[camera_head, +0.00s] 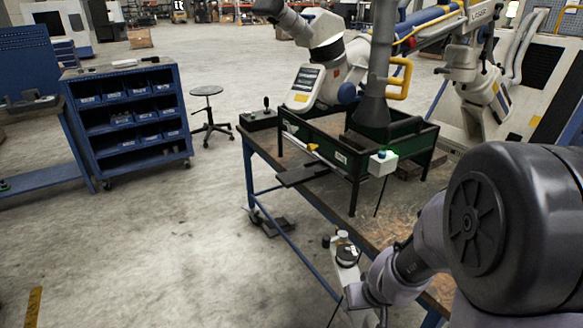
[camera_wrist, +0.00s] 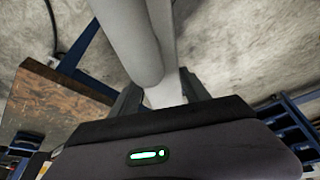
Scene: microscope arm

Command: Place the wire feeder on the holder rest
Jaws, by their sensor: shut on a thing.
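My gripper (camera_wrist: 161,90) is shut, its two dark fingers on either side of a pale piece (camera_wrist: 167,94). A long light-grey rounded body extends up from there; together they look like the wire feeder (camera_wrist: 125,35). In the head view a pale device with a dark round part (camera_head: 347,256) is at the end of my arm, left of the bench edge; it seems to be the wire feeder. The fingers cannot be made out there. I cannot tell for sure which part is the holder rest; a dark green open-topped frame (camera_head: 352,160) stands on the bench.
The bench (camera_head: 385,222) has a worn brown top and blue legs. A white box with a green light (camera_head: 383,163) sits at the frame's near corner. A large white jointed machine and a grey duct (camera_head: 378,70) rise above the frame. Open floor lies left, before a blue bin cart (camera_head: 128,115).

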